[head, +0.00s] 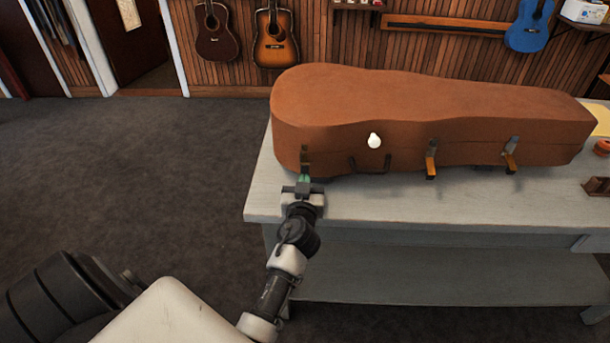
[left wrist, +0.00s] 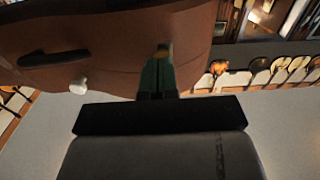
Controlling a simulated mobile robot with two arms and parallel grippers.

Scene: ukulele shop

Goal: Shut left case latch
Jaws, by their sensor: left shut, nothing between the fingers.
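The brown instrument case (head: 400,110) lies closed on a grey table. Its left latch (head: 304,155) is a small dark and brassy piece on the front side near the case's wide end. My left gripper (head: 303,180) is shut and empty, with its greenish fingertips at or just below this latch. In the left wrist view, the shut fingers (left wrist: 157,76) point at the latch (left wrist: 164,48) and partly hide it. Whether they touch it, and the latch's exact position, I cannot tell. My right gripper is out of view.
The middle latch (head: 431,160) and right latch (head: 510,156) have orange-brown flaps on the case front. A dark handle (head: 370,169) and a white knob (head: 374,140) sit between the left and middle latches. The grey table (head: 350,205) has bare room in front. Floor to the left is clear.

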